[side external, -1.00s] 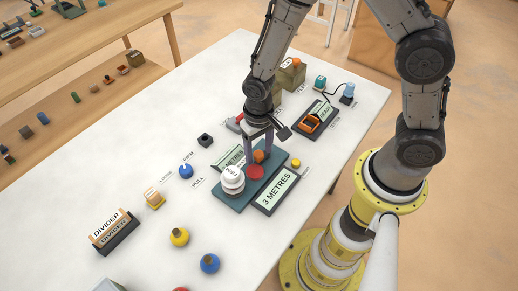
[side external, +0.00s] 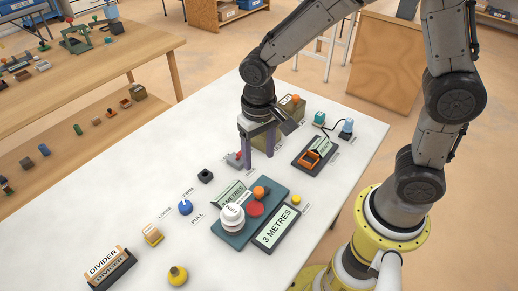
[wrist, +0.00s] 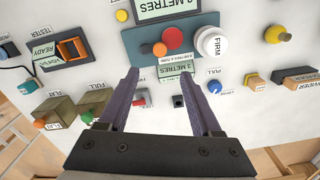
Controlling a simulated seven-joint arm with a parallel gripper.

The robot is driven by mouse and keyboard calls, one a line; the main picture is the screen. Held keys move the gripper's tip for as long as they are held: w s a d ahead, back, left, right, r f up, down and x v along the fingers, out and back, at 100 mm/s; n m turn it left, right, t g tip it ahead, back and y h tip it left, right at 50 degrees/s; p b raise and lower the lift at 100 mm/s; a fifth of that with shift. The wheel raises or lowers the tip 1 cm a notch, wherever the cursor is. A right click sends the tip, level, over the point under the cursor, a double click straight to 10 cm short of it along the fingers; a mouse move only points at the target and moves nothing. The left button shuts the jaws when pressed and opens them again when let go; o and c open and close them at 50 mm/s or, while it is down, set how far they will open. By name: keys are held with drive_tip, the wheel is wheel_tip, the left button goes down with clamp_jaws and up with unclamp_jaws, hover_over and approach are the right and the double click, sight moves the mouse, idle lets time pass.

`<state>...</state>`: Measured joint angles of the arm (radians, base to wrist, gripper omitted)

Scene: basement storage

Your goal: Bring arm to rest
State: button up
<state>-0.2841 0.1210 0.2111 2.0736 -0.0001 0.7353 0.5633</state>
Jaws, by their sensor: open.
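My gripper (side external: 258,154) is open and empty, above the white table (side external: 130,200), its purple fingers pointing down. In the wrist view the fingers (wrist: 170,75) are spread with only table surface and parts between and beyond them. A teal base (side external: 238,236) carrying a white knob marked FIRM (wrist: 212,42), a red disc (side external: 254,209) and an orange knob (side external: 260,192) lies nearer the front than the gripper. A "3 METRES" sign (side external: 278,229) lies beside the base. A second metres sign (side external: 228,194) lies on its other side.
Olive boxes (wrist: 88,102) stand close behind my gripper. A red-and-grey part (side external: 236,160) lies close by its fingers. A dark tester with an orange switch (side external: 312,156) is to the right. A blue knob (side external: 185,207) and a DIVIDER holder (side external: 108,266) are to the left.

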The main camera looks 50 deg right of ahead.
drive_tip(key=shift+r, duration=0.65)
drive_tip(key=s+d+r+t, duration=0.2)
drive_tip(key=d+r, duration=0.1)
drive_tip(key=r, duration=0.3)
drive_tip(key=s+d+r+t, duration=0.2)
drive_tip(key=s+d+r, duration=0.1)
drive_tip(key=r, duration=0.3)
drive_tip(key=s+d+n+t, duration=0.1)
drive_tip(key=s+d+n, duration=0.2)
drive_tip(key=s, duration=0.7)
drive_tip(key=shift+r+t, duration=0.3)
idle(0.8)
